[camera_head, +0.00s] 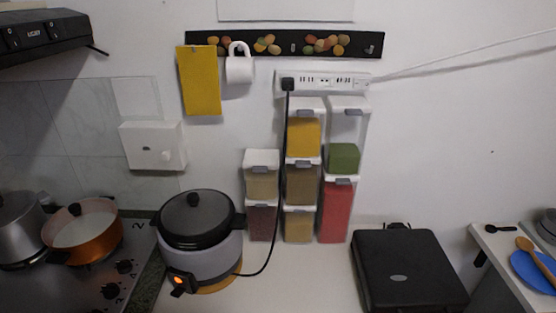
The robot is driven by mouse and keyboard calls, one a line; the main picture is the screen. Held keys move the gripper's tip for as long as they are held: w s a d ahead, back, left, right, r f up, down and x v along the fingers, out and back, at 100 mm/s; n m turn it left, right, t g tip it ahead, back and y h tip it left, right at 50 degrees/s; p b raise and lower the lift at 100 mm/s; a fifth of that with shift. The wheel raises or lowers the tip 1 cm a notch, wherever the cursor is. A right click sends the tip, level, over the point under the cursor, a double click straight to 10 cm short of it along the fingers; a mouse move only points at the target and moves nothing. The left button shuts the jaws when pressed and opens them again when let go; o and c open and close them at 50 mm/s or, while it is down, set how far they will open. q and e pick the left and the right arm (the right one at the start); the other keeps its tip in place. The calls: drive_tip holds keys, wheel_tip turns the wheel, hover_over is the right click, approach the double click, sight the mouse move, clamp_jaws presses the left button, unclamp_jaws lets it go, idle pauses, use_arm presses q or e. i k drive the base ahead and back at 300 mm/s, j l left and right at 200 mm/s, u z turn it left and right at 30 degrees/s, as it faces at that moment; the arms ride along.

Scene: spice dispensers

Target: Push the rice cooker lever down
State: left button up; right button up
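The rice cooker (205,258) stands on the white counter, left of centre. It has a grey body, a black rim and a dark lid with a knob on top. A black control panel low on its front carries a lit orange lamp or lever (178,281); I cannot tell which, nor whether a lever is up or down. Its black cord runs up to the white power strip (322,84) on the wall. Neither of my grippers shows in the head view.
Spice dispensers (301,180) hang or stack against the wall right of the cooker. A closed black appliance (407,270) sits on the counter at right. A stove with an orange pot (88,236) is at left. Bare counter (305,285) lies between cooker and black appliance.

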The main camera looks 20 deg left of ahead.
sight(178, 291)
drive_tip(key=u, duration=1.35)
